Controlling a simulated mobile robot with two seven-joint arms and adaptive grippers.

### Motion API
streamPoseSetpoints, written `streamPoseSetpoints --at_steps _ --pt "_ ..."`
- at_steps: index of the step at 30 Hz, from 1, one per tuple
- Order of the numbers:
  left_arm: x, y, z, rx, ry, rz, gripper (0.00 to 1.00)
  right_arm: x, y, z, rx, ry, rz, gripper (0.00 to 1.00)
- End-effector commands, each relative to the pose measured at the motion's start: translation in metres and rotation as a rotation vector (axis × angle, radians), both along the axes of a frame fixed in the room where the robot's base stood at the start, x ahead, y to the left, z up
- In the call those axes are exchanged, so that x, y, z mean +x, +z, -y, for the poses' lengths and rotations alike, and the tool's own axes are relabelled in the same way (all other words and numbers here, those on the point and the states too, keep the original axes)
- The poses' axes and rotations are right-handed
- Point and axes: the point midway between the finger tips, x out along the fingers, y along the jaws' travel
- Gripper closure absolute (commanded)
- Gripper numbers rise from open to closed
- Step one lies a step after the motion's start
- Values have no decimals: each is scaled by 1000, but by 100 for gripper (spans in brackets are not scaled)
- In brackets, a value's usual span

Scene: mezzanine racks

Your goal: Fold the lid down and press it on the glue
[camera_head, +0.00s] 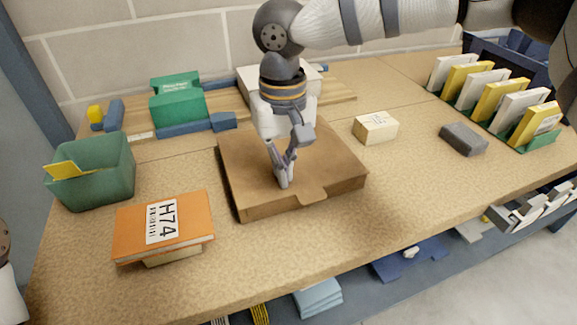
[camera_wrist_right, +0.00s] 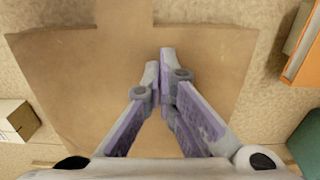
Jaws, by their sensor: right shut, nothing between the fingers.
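A flat brown cardboard box (camera_head: 335,172) lies on the work table with its lid folded down over the top. A short tab (camera_head: 313,193) of the lid sticks out at the front edge. My right gripper (camera_head: 283,180) points down with its fingertips at the lid, near the middle of the front half. In the right wrist view the fingers (camera_wrist_right: 158,62) are together and empty over the brown lid (camera_wrist_right: 75,75). Whether the fingertips touch the lid I cannot tell. Any glue is hidden. My left gripper is not in view.
An orange book labelled H74 (camera_head: 185,225) lies front left of the box, with a green bin (camera_head: 100,175) behind it. A small cream carton (camera_head: 376,127) and a grey block (camera_head: 464,139) sit to the right. A rack of white and yellow cards (camera_head: 500,98) stands back right.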

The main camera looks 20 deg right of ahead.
Motion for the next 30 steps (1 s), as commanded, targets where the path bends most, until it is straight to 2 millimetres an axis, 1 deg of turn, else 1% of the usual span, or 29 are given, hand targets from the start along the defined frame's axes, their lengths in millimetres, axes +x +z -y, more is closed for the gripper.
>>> streamPoseSetpoints --at_steps 8,18,30 --pt "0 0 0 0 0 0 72 -1 -1 0 -1 1 -4 100" --pt "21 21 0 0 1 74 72 -1 55 0 1 1 8 100" --pt "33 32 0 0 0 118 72 0 114 0 -1 1 4 100"
